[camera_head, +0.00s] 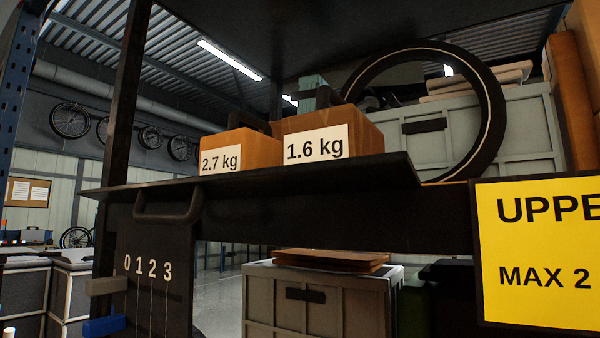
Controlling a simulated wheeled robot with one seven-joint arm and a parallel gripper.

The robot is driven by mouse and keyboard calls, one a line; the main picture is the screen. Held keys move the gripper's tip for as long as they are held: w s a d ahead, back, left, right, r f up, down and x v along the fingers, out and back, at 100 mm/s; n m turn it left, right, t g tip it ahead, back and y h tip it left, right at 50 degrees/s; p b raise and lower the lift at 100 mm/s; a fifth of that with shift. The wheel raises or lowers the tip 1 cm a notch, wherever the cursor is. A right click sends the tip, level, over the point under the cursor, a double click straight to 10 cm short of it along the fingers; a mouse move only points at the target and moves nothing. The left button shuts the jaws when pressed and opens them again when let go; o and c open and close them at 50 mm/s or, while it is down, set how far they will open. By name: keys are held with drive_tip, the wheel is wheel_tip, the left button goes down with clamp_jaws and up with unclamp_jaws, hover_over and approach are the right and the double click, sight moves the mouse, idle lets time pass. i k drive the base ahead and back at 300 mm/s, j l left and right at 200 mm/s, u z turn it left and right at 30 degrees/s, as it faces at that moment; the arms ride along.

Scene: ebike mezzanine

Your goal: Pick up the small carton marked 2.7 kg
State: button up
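The small carton marked 2.7 kg (252,150) stands upright on a dark shelf board (360,174). It is brown, with a white label on its front and a dark handle on top. A larger brown carton marked 1.6 kg (368,130) stands close to its right; I cannot tell whether the two touch. The lower edge of the 2.7 kg carton sits behind the board's front edge. My gripper is not in view.
A bike wheel (489,120) and a grey crate (535,140) stand behind the cartons. A dark post (125,110) rises at the left. A scale panel marked 0 1 2 3 (150,265) with a handle (168,216) hangs below the board. A yellow sign (540,245) is at right.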

sight(235, 149)
drive_tip(key=j+z, duration=0.3)
drive_tip(key=j, duration=0.3)
drive_tip(key=k+j+z, duration=0.15)
drive_tip(key=j+z, duration=0.15)
drive_tip(key=j, duration=0.3)
drive_tip(key=k+j, duration=0.1)
drive_tip(key=j, duration=0.3)
drive_tip(key=k+j+z, duration=0.1)
drive_tip(key=j, duration=0.35)
drive_tip(key=k+j, duration=0.1)
drive_tip(key=j, duration=0.3)
drive_tip(key=k+j+z, duration=0.1)
drive_tip(key=j, duration=0.3)
drive_tip(key=k+j, duration=0.15)
drive_tip(key=j, duration=0.25)
drive_tip(key=k+j+z, duration=0.1)
drive_tip(key=j, duration=0.3)
drive_tip(key=k+j, duration=0.15)
drive_tip(key=j, duration=0.25)
